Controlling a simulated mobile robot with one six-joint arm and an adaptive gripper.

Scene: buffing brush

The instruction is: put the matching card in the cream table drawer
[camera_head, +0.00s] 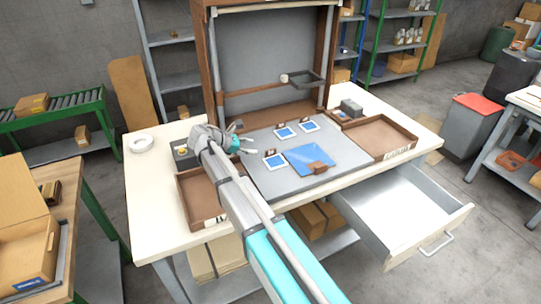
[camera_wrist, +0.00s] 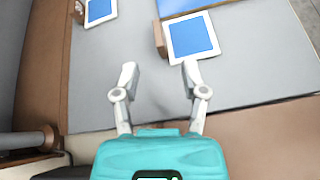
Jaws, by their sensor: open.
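Three white-edged blue cards lie on the grey mat: a front-left card (camera_head: 274,161), a back-middle card (camera_head: 285,132) and a back-right card (camera_head: 309,126). Each has a small brown block beside it. A larger blue sheet (camera_head: 309,158) lies at the mat's front with a brown block on its edge. The wrist view shows one card (camera_wrist: 193,37) ahead of my gripper and another card (camera_wrist: 99,10) at upper left. My gripper (camera_wrist: 158,72) is open and empty over the mat's left side, apart from the cards. The cream table (camera_head: 155,195) has its drawer (camera_head: 395,208) pulled out at front right; it looks empty.
Brown trays stand at the left (camera_head: 196,211) and right (camera_head: 376,136) of the mat (camera_head: 268,184). A brown frame with a grey back panel (camera_head: 262,55) rises behind. A white ring (camera_head: 141,143) lies at the table's left. Boxes sit on the shelf below.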

